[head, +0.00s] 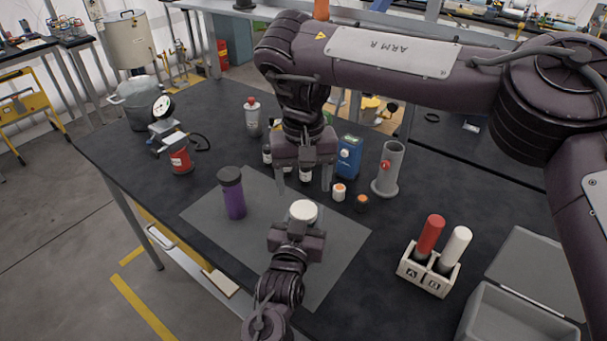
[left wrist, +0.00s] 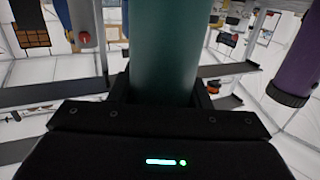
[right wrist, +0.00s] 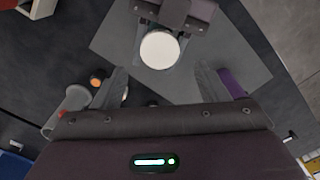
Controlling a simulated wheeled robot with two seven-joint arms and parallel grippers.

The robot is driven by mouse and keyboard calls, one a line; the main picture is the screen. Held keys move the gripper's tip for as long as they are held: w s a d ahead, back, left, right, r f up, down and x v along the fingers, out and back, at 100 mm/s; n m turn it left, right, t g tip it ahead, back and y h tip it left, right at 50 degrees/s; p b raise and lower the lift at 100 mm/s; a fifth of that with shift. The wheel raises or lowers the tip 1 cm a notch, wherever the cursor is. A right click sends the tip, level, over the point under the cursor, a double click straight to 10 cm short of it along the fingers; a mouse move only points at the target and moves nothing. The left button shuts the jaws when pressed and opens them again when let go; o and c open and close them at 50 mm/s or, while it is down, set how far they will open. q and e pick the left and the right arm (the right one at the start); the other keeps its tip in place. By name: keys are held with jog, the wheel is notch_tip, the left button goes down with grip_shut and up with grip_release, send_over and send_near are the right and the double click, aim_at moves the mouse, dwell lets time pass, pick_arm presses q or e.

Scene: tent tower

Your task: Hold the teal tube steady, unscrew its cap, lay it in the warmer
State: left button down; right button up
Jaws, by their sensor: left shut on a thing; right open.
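The teal tube (left wrist: 165,50) stands between the fingers of my left gripper (head: 297,232), which is shut on it. In the head view its white cap (head: 303,211) shows on top, above the left gripper, and the tube body is mostly hidden. The white cap is also in the right wrist view (right wrist: 160,50), seen from above. My right gripper (head: 304,184) is open and empty, behind the cap in the head view, with its fingers apart and not touching it. A grey box (head: 525,310) with a raised lid, possibly the warmer, stands at the lower right.
A purple tube (head: 232,195) stands left on the grey mat (head: 335,238). A rack (head: 428,277) holds a red and a white piece. A grey cylinder on a base (head: 388,170), a blue box (head: 348,157), small bottles and a red can (head: 180,158) stand farther back.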

aim_at(303, 209)
notch_tip(303, 209, down, 7)
jog(key=shift+r, duration=0.1)
jog(key=shift+c, duration=0.5)
jog(key=c, duration=0.9)
jog(key=n, duration=0.3)
jog(key=o, duration=1.1)
